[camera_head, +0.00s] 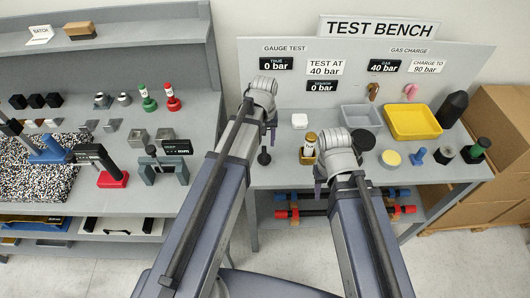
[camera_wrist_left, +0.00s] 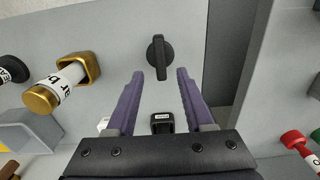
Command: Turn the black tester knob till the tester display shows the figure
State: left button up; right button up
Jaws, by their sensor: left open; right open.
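The black tester knob (camera_head: 264,157) stands at the front left of the bench top, under the gauge test sign. In the left wrist view the knob (camera_wrist_left: 159,57) shows as a dark disc with a raised bar. My open left gripper (camera_head: 268,130) is over it; its fingertips (camera_wrist_left: 160,74) lie either side of the bar's lower end. Contact cannot be told. Of the dark displays, the left one (camera_head: 275,64) reads 0 bar, and the lower middle one (camera_head: 322,86) also reads 0 bar. The sign (camera_head: 326,67) says test at 40 bar. My right gripper (camera_head: 320,180) is open, near the bench's front.
A gold-capped cylinder in a gold holder (camera_head: 309,146) is right of the knob. A grey tray (camera_head: 360,115), a yellow tray (camera_head: 413,121) and a black bottle (camera_head: 452,108) stand further right. Another display (camera_head: 384,66) reads 40 bar. A second table (camera_head: 110,205) is at left.

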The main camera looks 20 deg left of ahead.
aim_at(264, 153)
pick_arm(q)
notch_tip(264, 153, down, 6)
jog(key=b, duration=0.5)
jog(key=shift+f, duration=0.15)
grip_shut()
dwell(0.3)
